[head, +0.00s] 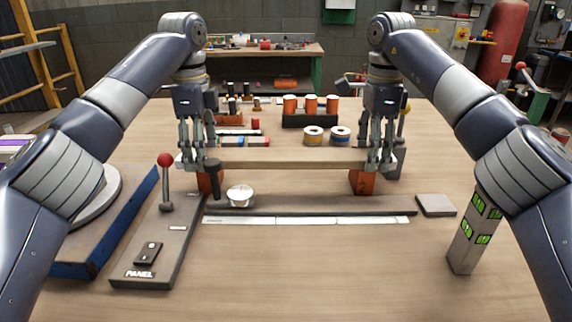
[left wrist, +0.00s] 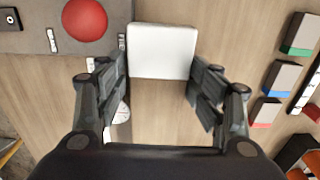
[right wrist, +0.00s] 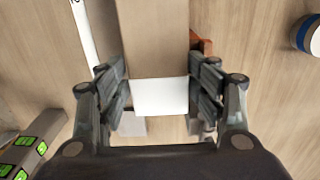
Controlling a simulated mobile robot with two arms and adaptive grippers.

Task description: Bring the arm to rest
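A long light-wood beam (head: 290,158) lies level across the table, over two orange-red hollow bricks, the left one (head: 207,183) and the right one (head: 362,182). Whether it rests on them or hangs just above is hard to tell. My left gripper (head: 197,155) has its fingers on both sides of the beam's left end, around its white end patch (left wrist: 162,50). My right gripper (head: 378,160) does the same at the right end, with the white patch (right wrist: 160,97) between its fingers. Both sets of fingers appear to touch the beam.
A lit green gauge post (head: 472,235) stands front right. The front middle is clear.

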